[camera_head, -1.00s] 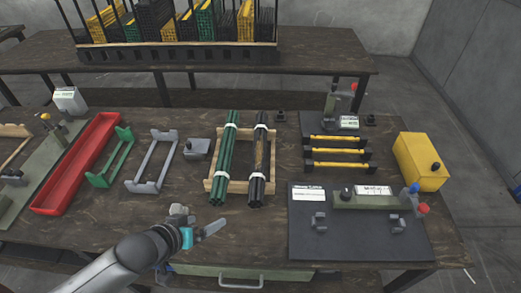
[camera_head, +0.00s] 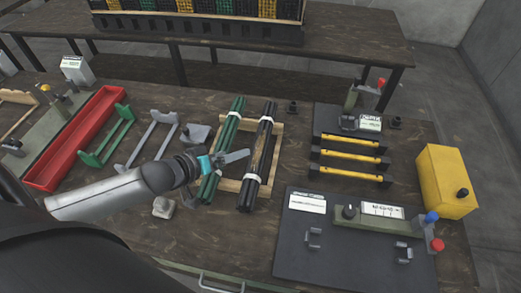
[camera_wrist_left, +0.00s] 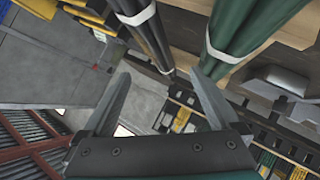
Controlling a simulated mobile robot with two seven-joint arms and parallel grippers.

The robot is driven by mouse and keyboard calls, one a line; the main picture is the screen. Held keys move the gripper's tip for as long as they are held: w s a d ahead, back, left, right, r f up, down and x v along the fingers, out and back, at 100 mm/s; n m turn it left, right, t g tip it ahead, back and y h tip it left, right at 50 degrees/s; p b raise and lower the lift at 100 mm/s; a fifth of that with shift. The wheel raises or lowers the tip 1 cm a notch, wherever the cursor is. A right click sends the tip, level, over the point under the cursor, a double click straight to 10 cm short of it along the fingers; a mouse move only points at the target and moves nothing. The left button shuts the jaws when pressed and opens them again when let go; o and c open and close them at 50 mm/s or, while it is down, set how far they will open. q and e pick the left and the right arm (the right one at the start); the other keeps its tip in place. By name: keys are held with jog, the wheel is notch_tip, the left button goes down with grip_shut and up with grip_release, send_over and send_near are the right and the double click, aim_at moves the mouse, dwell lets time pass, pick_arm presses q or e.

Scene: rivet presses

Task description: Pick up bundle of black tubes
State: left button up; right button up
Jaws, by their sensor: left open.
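The bundle of black tubes (camera_head: 258,158) lies on a light wooden frame on the table, bound with white bands. A bundle of green tubes (camera_head: 222,150) lies just left of it. My left gripper (camera_head: 240,157) is above the green bundle, with its fingers pointing right toward the black bundle. In the left wrist view the gripper (camera_wrist_left: 158,100) is open and empty. The black bundle (camera_wrist_left: 148,32) and the green bundle (camera_wrist_left: 245,32) show beyond its fingers, apart from them as far as I can tell. My right gripper is not in view.
The wooden frame (camera_head: 233,185) holds both bundles. A grey cradle (camera_head: 153,145), a green cradle (camera_head: 108,140) and a red tray (camera_head: 80,140) stand to the left. Yellow tubes (camera_head: 350,158), a press on a dark plate (camera_head: 330,265) and a yellow box (camera_head: 445,178) stand to the right.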

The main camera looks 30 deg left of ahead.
aim_at(254, 147)
pick_arm(q)
jog(key=b+x, duration=0.1)
jog(key=x, duration=0.5)
jog(key=shift+b, duration=0.4)
jog(key=shift+d+b+x, duration=0.1)
jog(key=shift+b+x, duration=0.35)
jog(key=shift+x, duration=0.75)
jog(key=shift+d+b+x, duration=0.15)
jog(key=shift+b+x, duration=0.3)
jog(key=shift+x, duration=0.75)
jog(key=shift+s, duration=0.1)
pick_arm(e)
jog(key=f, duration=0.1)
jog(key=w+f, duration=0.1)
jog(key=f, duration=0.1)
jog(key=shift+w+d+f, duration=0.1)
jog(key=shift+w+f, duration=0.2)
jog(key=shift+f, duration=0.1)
pick_arm(q)
grip_shut()
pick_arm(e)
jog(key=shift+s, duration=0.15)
pick_arm(q)
jog(key=shift+r, duration=0.1)
